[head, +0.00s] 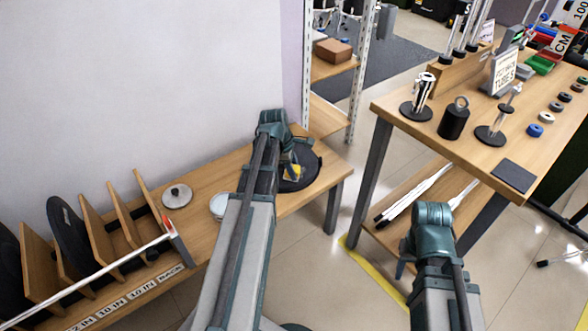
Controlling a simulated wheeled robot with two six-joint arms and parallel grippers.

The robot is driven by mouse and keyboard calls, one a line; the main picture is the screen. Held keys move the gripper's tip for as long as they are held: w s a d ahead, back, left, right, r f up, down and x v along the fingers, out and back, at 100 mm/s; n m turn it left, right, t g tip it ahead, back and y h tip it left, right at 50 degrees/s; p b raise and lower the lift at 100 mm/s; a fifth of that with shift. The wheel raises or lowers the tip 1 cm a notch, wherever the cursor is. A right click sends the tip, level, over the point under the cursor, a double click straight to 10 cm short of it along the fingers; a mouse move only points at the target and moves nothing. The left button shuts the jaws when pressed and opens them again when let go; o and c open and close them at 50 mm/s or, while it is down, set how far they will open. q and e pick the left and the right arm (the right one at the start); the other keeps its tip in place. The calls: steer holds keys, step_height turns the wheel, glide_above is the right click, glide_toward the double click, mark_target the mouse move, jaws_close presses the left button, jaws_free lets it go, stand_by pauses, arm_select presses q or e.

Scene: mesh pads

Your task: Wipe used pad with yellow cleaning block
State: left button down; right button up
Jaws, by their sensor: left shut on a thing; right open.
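A dark round pad (313,170) lies flat near the right end of the low wooden bench. My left gripper (292,158) is over this pad and shut on the yellow cleaning block (293,172). Only a small part of the block shows below the fingers. It looks low over the pad or on it, and I cannot tell whether it touches. The gripper and arm hide the pad's left part.
The low bench (205,176) also carries a small grey disc (177,196), a pale round disc (218,206) partly behind my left arm, and a wooden rack (98,220) with dark pads. A taller table (440,125) with metal weights stands at right. A shelf (330,70) stands behind.

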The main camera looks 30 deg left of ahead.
arm_select(q)
steer(key=shift+w+a+f+b, duration=0.1)
steer(key=shift+a+f+b, duration=0.1)
steer(key=shift+f+b, duration=0.75)
stand_by(0.5)
steer(key=shift+w+r, duration=0.1)
steer(key=shift+w+d+r, duration=0.1)
steer(key=shift+w+d, duration=0.25)
steer(key=shift+w, duration=0.5)
steer(key=shift+w+d, duration=0.35)
steer(key=shift+w, duration=0.45)
steer(key=shift+w, duration=0.1)
steer(key=shift+w+d, duration=0.4)
steer(key=shift+w, duration=0.45)
steer(key=shift+w+d, duration=0.35)
steer(key=shift+w, duration=0.45)
